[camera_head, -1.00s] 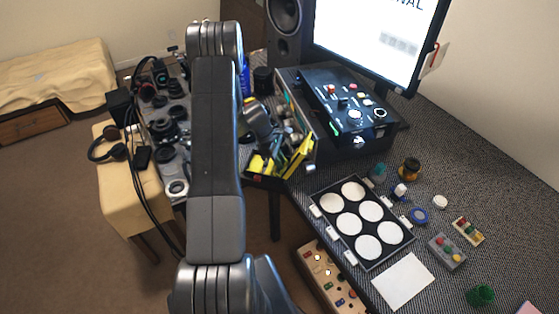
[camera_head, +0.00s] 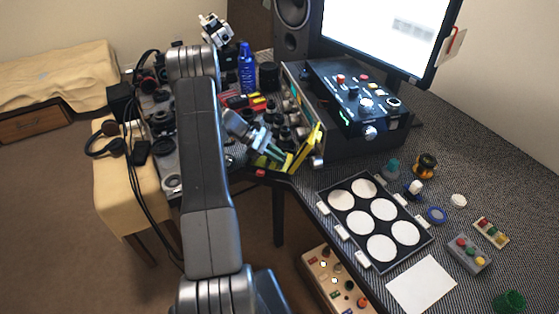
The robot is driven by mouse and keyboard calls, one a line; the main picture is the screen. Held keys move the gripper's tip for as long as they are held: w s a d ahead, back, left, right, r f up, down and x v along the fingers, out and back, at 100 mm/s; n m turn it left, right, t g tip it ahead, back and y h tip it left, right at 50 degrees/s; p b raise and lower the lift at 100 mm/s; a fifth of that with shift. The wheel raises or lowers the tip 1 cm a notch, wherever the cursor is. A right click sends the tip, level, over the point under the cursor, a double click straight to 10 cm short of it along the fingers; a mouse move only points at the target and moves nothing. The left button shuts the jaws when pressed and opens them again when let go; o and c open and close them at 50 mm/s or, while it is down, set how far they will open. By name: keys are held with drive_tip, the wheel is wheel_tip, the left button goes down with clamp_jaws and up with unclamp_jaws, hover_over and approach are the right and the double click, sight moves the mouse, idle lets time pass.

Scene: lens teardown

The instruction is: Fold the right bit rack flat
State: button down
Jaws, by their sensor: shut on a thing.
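Two yellow bit racks sit in a dark tool case at the near edge of the desk. The right bit rack (camera_head: 309,146) stands up at a slant, leaning to the right beside the black control box. The left bit rack (camera_head: 262,162) lies low at the left of the case. My gripper (camera_head: 282,154) reaches in from the upper left, its fingers between the two racks. It is shut on the right bit rack near its lower part; the exact contact is small and partly hidden. My forearm hides part of the desk to the left.
The black control box (camera_head: 357,97) stands close behind and right of the racks. A blue bottle (camera_head: 247,70) and dark jars stand behind. A tray of white discs (camera_head: 330,206) lies at the front right. Lens parts crowd the left.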

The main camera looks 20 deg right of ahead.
drive_tip(key=shift+w+a+f, duration=0.1)
idle(0.3)
drive_tip(key=c, duration=1.4)
unclamp_jaws()
drive_tip(key=shift+o, duration=0.2)
drive_tip(key=b+v, duration=0.2)
drive_tip(key=v, duration=1.1)
drive_tip(key=shift+w+a, duration=0.3)
drive_tip(key=shift+a, duration=0.05)
